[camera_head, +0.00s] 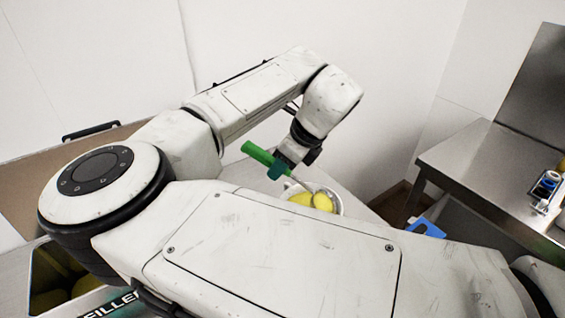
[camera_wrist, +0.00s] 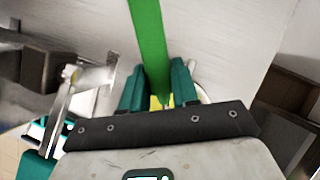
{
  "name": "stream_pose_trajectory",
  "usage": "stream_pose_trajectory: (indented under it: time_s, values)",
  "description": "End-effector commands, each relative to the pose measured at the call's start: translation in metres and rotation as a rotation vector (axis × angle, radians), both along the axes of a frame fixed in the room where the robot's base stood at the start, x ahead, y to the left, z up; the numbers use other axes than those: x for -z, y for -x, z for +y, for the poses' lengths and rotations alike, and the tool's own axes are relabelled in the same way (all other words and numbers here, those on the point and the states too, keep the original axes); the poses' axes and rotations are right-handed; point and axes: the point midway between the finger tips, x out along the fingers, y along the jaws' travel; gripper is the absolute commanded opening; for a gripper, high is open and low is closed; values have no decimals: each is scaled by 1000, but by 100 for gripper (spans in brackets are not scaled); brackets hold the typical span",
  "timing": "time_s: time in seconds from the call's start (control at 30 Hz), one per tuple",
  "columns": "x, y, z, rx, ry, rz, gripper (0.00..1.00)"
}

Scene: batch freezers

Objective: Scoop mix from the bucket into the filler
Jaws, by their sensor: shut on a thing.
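The green-handled scoop (camera_head: 258,153) is in my gripper (camera_head: 281,168). In the wrist view its green handle (camera_wrist: 148,35) passes between the teal fingers of my gripper (camera_wrist: 157,90). The metal shaft slants down right into the bucket (camera_head: 340,201), a pale round vessel partly hidden by my arm. Yellow mix (camera_head: 300,198) shows in the bucket, and a yellow lump sits at the scoop's lower end; whether it lies in the scoop is unclear.
A steel table (camera_head: 490,165) stands at the right with a small device (camera_head: 545,188) on it. A blue object (camera_head: 426,228) lies low between it and the bucket. A black bar handle (camera_head: 90,131) is at the left. White walls close off the back.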

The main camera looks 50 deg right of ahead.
Motion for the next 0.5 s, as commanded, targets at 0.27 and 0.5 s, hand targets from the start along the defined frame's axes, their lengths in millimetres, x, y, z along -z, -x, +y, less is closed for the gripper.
stream_pose_trajectory:
  time_s: [0.27,0.5]
  values:
    - [-21,-5,1,-2,1,-1,0]
    - [-35,-8,2,-1,0,-2,0]
